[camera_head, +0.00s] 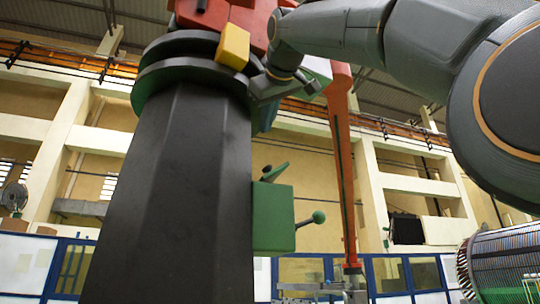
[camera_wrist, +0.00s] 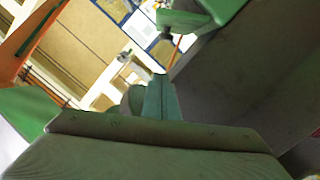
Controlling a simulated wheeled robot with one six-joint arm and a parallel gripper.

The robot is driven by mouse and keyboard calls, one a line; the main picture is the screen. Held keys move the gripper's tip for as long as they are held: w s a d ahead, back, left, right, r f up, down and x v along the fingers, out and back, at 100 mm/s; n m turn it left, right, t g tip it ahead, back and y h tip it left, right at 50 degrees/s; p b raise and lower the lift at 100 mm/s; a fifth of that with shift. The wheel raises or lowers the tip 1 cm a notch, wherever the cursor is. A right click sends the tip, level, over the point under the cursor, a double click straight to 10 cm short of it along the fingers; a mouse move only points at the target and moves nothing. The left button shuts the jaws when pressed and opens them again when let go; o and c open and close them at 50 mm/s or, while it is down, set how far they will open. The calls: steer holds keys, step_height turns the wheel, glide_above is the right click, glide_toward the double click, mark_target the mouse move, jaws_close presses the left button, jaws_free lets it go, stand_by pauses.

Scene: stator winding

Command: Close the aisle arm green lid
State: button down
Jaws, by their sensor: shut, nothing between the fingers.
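A green box (camera_head: 273,217) is fixed to the right side of a dark column (camera_head: 170,190) in the head view. A narrow green lid (camera_head: 275,172) stands tilted up above the box top, so it looks open. A rod with a green ball (camera_head: 318,216) sticks out to the box's right. My gripper (camera_head: 266,118) is above the box and lid, beside the upper column, apart from them. In the wrist view, my gripper (camera_wrist: 160,82) is shut and empty. Green parts (camera_wrist: 205,12) show beyond it at the top; which part is lid or box is hard to tell.
The dark column also fills the right of the wrist view (camera_wrist: 240,80), close beside my gripper. An orange-red post (camera_head: 342,160) stands to the right of the box. A yellow block (camera_head: 232,46) juts out at the column top. A ribbed cylinder (camera_head: 500,265) is at lower right.

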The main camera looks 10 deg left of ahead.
steer(key=x, duration=0.3)
steer(key=f+p+x, duration=0.1)
steer(key=x, duration=0.2)
steer(key=d+f+x, duration=0.1)
steer(key=x, duration=0.2)
steer(key=shift+w+a, duration=0.1)
steer(key=shift+w, duration=0.35)
steer(key=shift+w+d+f, duration=0.3)
steer(key=shift+w+f, duration=0.05)
steer(key=shift+f, duration=0.3)
